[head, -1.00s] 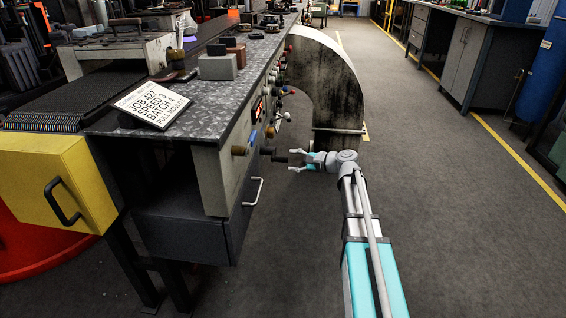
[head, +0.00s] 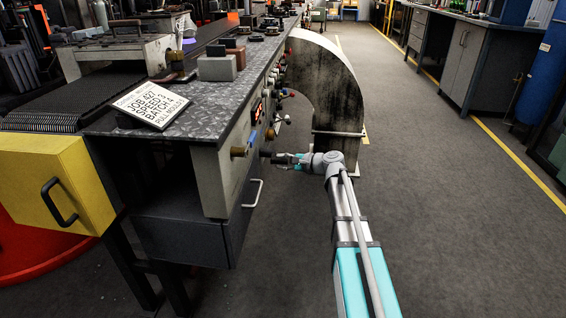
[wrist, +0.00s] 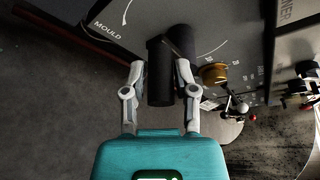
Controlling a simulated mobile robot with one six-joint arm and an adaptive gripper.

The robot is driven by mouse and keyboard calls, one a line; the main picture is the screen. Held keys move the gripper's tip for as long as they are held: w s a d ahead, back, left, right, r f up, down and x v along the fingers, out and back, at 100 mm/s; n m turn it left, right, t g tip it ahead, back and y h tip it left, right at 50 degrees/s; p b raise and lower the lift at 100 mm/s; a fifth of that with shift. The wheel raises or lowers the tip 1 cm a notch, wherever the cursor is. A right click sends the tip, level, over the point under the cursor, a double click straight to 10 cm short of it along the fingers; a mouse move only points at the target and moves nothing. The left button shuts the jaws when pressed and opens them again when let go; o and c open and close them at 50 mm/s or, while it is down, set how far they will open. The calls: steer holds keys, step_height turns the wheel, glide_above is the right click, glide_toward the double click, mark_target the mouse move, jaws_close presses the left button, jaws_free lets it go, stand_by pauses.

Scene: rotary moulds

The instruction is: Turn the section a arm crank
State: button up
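The crank's black cylindrical handle (wrist: 160,85) points out toward me from the grey machine panel in the wrist view. A second dark round part (wrist: 181,40) shows just behind it to the right. My gripper (wrist: 160,72) has one finger on each side of the handle, with small gaps visible on both sides, so it is open around it. In the head view my gripper (head: 277,159) reaches leftward to the panel's side, and the handle (head: 265,154) is mostly hidden by the fingers. Whether a finger touches the handle is too small to tell there.
A brass knob (wrist: 214,73) sits close right of my gripper, with a ball-ended lever (wrist: 236,106) beyond it. The panel carries "MOULD" lettering and a curved white line. A drawer handle (head: 254,192) is below. The floor (head: 430,200) to the right is clear.

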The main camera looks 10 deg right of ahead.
jaws_close()
steer(key=shift+d, duration=0.2)
steer(key=shift+a+f, duration=0.1)
steer(key=shift+a, duration=0.05)
steer(key=f+n+t+b, duration=0.1)
steer(key=n+b, duration=0.1)
steer(key=b, duration=0.1)
steer(key=shift+f+y, duration=0.25)
steer(key=shift+y, duration=0.05)
steer(key=n+b, duration=0.1)
steer(key=f+n+t+b, duration=0.1)
steer(key=b, duration=0.1)
steer(key=shift+w+n+y, duration=0.25)
steer(key=shift+n+y, duration=0.05)
steer(key=shift+n, duration=0.1)
steer(key=shift+r, duration=0.1)
